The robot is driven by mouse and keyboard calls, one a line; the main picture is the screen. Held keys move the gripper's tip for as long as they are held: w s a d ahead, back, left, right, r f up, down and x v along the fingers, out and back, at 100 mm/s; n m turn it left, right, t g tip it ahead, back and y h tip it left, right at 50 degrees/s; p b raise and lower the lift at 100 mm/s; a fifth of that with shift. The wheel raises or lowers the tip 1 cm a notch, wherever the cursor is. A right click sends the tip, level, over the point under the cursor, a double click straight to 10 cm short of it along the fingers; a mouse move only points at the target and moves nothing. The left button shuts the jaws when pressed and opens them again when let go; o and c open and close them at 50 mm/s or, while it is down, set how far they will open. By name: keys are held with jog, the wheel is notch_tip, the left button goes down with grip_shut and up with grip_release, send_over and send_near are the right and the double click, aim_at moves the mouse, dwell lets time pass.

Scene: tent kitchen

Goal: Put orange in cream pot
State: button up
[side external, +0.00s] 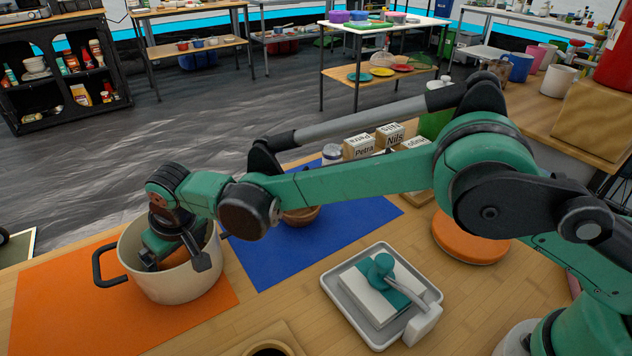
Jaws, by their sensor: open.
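The cream pot (176,288) stands upright on an orange mat (60,310) at the left of the table, its black handle towards the left. My gripper (178,250) points down into the pot's mouth, its lower part inside the rim. It is open. A small brownish-orange patch shows beside the fingers inside the pot; I cannot tell whether it is the orange. No orange is clearly visible elsewhere, and my gripper and the near pot wall hide much of the inside.
A blue mat (290,255) lies right of the pot, with a brown bowl (301,216) partly behind my arm. A grey tray (345,300) holds a white block and a teal-handled tool. Name blocks (390,136) stand behind my arm. A flat orange disc (468,240) lies at right.

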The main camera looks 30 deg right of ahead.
jog(key=v, duration=1.1)
jog(key=s+d+r+m+t, duration=0.1)
jog(key=d+r, duration=0.2)
jog(key=d, duration=0.4)
jog(key=s+d+r+m, duration=0.1)
jog(key=d+r, duration=0.1)
jog(key=d, duration=0.6)
jog(key=s+d+f+m+t+h, duration=0.1)
jog(key=s+d+f, duration=0.3)
jog(key=s+d, duration=0.6)
jog(key=d+m+t, duration=0.1)
jog(key=d, duration=0.3)
jog(key=shift+s+m+h, duration=0.3)
jog(key=shift+s+h, duration=0.1)
